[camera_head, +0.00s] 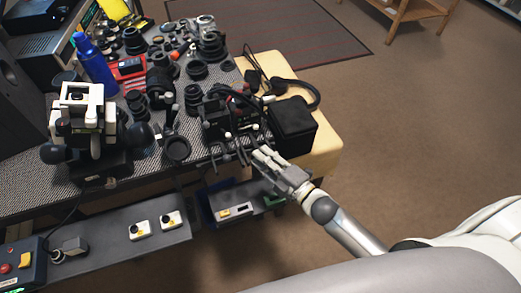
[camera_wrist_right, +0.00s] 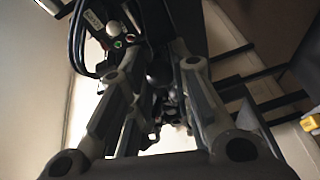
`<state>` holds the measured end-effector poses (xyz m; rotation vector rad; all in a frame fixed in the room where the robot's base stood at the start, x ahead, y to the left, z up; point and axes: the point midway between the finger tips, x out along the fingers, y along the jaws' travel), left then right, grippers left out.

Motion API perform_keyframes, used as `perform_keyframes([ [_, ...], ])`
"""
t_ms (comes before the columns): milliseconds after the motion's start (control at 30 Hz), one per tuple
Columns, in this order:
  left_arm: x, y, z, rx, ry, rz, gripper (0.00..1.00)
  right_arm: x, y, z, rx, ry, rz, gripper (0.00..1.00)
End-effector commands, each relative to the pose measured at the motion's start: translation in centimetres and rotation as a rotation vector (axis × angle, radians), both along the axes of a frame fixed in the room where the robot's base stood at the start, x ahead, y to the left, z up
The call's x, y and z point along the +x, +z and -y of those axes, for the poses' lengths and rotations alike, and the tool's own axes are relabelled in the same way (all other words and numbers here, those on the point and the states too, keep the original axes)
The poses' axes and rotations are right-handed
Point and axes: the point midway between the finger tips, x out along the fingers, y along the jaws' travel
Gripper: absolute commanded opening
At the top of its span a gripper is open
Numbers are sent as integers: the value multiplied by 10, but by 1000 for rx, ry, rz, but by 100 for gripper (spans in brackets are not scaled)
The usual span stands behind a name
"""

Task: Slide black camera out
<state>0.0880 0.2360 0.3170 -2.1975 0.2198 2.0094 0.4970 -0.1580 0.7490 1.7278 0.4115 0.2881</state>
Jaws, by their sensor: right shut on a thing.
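The black camera (camera_head: 216,118) sits near the front right of the cluttered table, with a strap and cables around it. My right gripper (camera_head: 264,160) reaches the table's front edge from the lower right. Its fingers are closed around a dark part beside the camera's body; the exact grip point is hard to see. In the right wrist view, the gripper (camera_wrist_right: 158,78) has its fingers on either side of a dark part, with the camera's green and red marked buttons (camera_wrist_right: 118,42) just past the left finger. My left gripper is not in view.
A black box-shaped bag (camera_head: 293,124) stands right of the camera, with headphones (camera_head: 312,92) behind it. A shelf (camera_head: 165,250) with small devices lies below. The floor at right is clear.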

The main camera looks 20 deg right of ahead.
Motion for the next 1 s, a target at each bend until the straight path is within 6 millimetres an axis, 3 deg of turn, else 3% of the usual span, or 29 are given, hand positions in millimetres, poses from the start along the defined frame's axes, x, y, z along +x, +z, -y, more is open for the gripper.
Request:
perform_keyframes([
  [33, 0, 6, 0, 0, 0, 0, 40, -16, -3, 0, 0, 0, -14, 0],
  [300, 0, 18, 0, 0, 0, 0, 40, -76, -3, 2, -1, 0, -16, 0],
  [500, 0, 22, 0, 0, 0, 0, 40, -109, -3, 3, -3, -1, -13, 0],
  [933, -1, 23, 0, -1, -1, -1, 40, -119, -4, 3, -3, 3, -12, 0],
  [967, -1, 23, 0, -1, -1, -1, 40, -119, -4, 3, -3, 3, -12, 23],
  [1000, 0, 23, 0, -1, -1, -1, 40, -119, -4, 3, -3, 3, -12, 28],
])
